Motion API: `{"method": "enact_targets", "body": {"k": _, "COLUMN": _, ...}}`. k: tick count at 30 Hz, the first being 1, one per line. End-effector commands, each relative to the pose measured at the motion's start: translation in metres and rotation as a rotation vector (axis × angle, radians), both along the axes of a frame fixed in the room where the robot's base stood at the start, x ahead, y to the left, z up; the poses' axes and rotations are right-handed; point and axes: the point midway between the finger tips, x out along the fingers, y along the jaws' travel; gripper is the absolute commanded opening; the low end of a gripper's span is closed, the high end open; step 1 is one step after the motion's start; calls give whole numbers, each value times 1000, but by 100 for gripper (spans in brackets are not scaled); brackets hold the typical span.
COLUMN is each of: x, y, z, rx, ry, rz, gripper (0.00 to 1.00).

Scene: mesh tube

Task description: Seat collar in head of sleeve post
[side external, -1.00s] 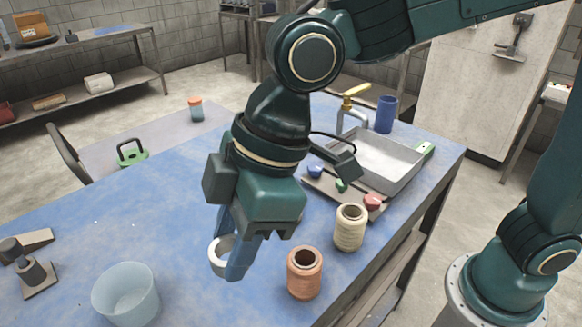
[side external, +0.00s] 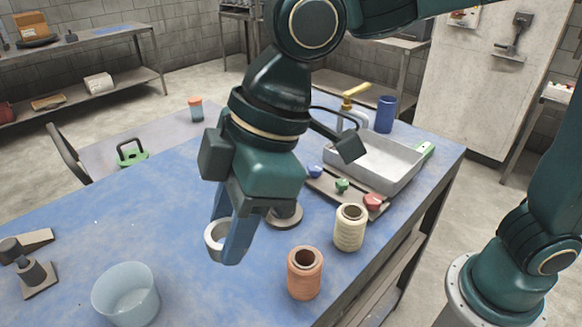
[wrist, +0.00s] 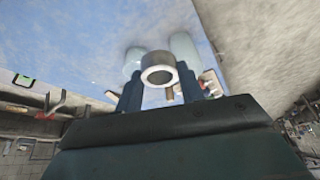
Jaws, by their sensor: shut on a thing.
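The collar (side external: 213,241) is a short pale grey ring. My gripper (side external: 226,237) is shut on it, and its blue fingers hold the ring above the blue table. In the wrist view the collar (wrist: 159,76) sits between the fingers, its round opening facing the camera. A round grey-based piece (side external: 287,216) stands behind my gripper in the side view. My gripper hides its upper part, and I cannot tell surely whether it is the sleeve post. The collar is apart from it.
A copper spool (side external: 304,272) and a cream spool (side external: 349,228) stand at the right. A translucent cup (side external: 126,295) and a dark grey stand (side external: 36,274) are at the left. Behind are a sink tray (side external: 375,162) and coloured knobs (side external: 342,186). The table's left-middle is clear.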

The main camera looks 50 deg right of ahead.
Motion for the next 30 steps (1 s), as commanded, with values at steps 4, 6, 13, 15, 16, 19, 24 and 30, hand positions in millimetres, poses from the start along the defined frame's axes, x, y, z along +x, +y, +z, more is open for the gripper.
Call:
{"method": "enact_targets", "body": {"k": 4, "x": 12, "y": -10, "z": 7, "rx": 1, "ry": -3, "rz": -47, "gripper": 13}}
{"method": "enact_targets", "body": {"k": 6, "x": 21, "y": -18, "z": 11, "rx": -1, "ry": -4, "rz": -83, "gripper": 13}}
{"method": "enact_targets", "body": {"k": 13, "x": 62, "y": -61, "z": 35, "rx": -3, "ry": -7, "rz": -261, "gripper": 13}}
{"method": "enact_targets", "body": {"k": 15, "x": 75, "y": -78, "z": 43, "rx": -3, "ry": -7, "rz": -329, "gripper": 13}}
{"method": "enact_targets", "body": {"k": 16, "x": 80, "y": -86, "z": 47, "rx": -3, "ry": -7, "rz": -358, "gripper": 13}}
{"method": "enact_targets", "body": {"k": 19, "x": 96, "y": -112, "z": 60, "rx": -4, "ry": -7, "rz": -455, "gripper": 13}}
{"method": "enact_targets", "body": {"k": 24, "x": 115, "y": -156, "z": 80, "rx": -1, "ry": -6, "rz": -608, "gripper": 13}}
{"method": "enact_targets", "body": {"k": 30, "x": 126, "y": -192, "z": 95, "rx": 0, "ry": -2, "rz": -730, "gripper": 13}}
